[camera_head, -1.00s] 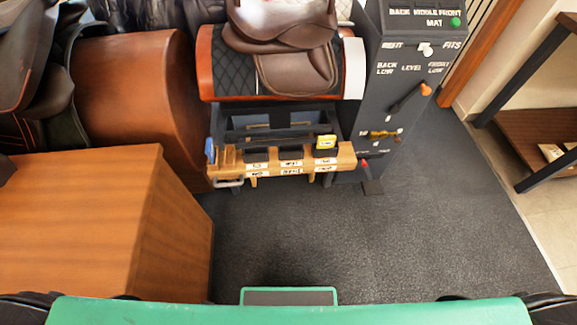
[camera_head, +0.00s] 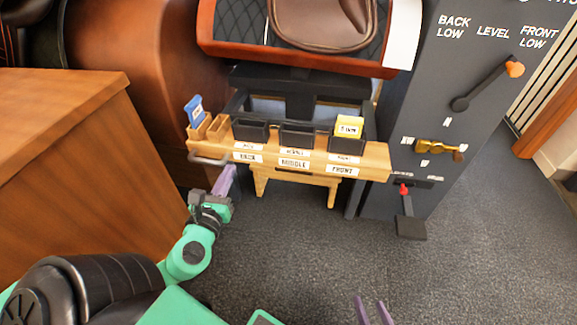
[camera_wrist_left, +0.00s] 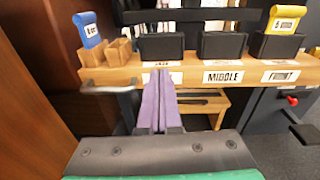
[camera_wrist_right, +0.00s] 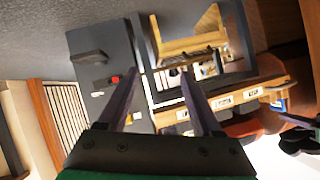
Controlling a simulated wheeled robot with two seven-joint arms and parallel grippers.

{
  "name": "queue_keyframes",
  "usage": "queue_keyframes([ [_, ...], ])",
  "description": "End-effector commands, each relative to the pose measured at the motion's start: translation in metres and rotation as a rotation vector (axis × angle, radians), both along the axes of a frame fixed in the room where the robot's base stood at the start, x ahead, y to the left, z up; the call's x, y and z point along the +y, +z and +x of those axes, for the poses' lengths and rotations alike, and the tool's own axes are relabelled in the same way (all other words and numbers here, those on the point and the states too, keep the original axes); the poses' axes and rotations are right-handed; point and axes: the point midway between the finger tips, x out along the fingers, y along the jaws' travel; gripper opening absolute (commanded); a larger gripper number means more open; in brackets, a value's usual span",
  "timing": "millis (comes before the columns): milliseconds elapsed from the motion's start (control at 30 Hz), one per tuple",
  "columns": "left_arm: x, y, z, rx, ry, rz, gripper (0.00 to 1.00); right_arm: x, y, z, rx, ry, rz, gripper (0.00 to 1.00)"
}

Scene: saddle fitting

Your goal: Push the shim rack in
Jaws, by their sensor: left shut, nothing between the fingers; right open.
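The shim rack (camera_head: 290,162) is a wooden shelf with BACK, MIDDLE and FRONT labels, dark bins and a metal handle (camera_head: 208,160) at its left end. It stands out in front of the dark frame below the saddle. A blue shim (camera_head: 194,110) is in its left wooden holder and a yellow shim (camera_head: 348,127) in the front bin. My left gripper (camera_head: 224,180) is shut and empty, just before the rack's left part; in the left wrist view its fingertips (camera_wrist_left: 159,75) overlap the front board near the left label, contact unclear. My right gripper (camera_head: 373,308) is open and empty, low at the bottom edge.
A grey panel post (camera_head: 440,100) with an orange-knobbed lever (camera_head: 485,85), a brass handle (camera_head: 437,148) and a red-tipped pedal lever (camera_head: 405,200) stands right of the rack. A wooden cabinet (camera_head: 70,170) is close on the left. The carpet in front is clear.

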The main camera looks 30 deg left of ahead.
Motion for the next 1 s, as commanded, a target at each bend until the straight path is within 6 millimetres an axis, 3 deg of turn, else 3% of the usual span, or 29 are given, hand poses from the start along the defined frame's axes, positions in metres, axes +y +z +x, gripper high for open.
queue_keyframes([
  [100, -0.012, 0.012, 0.004, -0.028, -0.035, 0.069, 0.0, 0.004, 0.007, 0.002, -0.021, -0.001, 0.025, 0.66],
  [267, -0.005, 0.016, 0.024, -0.032, -0.034, 0.069, 0.0, 0.004, 0.01, 0.002, -0.021, -0.001, 0.023, 0.66],
  [700, 0.026, 0.013, 0.113, -0.028, -0.033, 0.065, 0.0, 0.004, -0.006, 0.003, -0.035, -0.009, 0.031, 0.66],
  [833, 0.032, 0.013, 0.129, -0.027, -0.032, 0.062, 0.0, 0.004, -0.01, 0.004, -0.043, -0.013, 0.035, 0.66],
  [1000, 0.034, 0.013, 0.134, -0.024, -0.032, 0.062, 0.0, 0.004, -0.01, 0.004, -0.047, -0.016, 0.04, 0.66],
])
